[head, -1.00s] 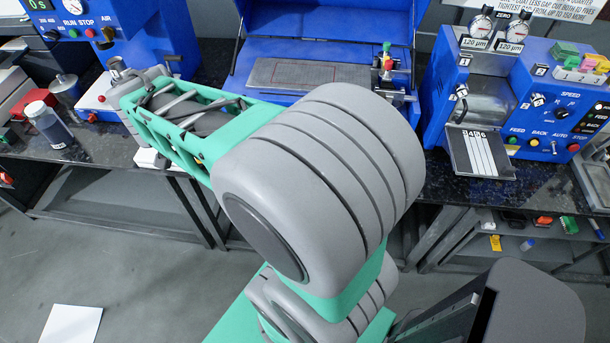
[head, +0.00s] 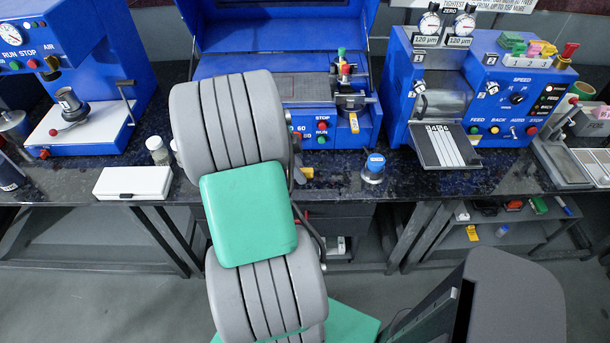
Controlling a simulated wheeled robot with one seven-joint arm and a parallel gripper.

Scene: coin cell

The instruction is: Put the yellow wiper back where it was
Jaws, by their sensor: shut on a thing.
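The fingertips are largely hidden by the big grey and green links. I cannot tell how high it is above the bench.
A blue-topped jar (head: 374,168) stands right of my arm. A white case (head: 133,182) lies at the left front edge. The open blue coater (head: 350,128) and the blue roller machine (head: 483,100) stand behind. Dark bench top (head: 425,183) is clear near the jar.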

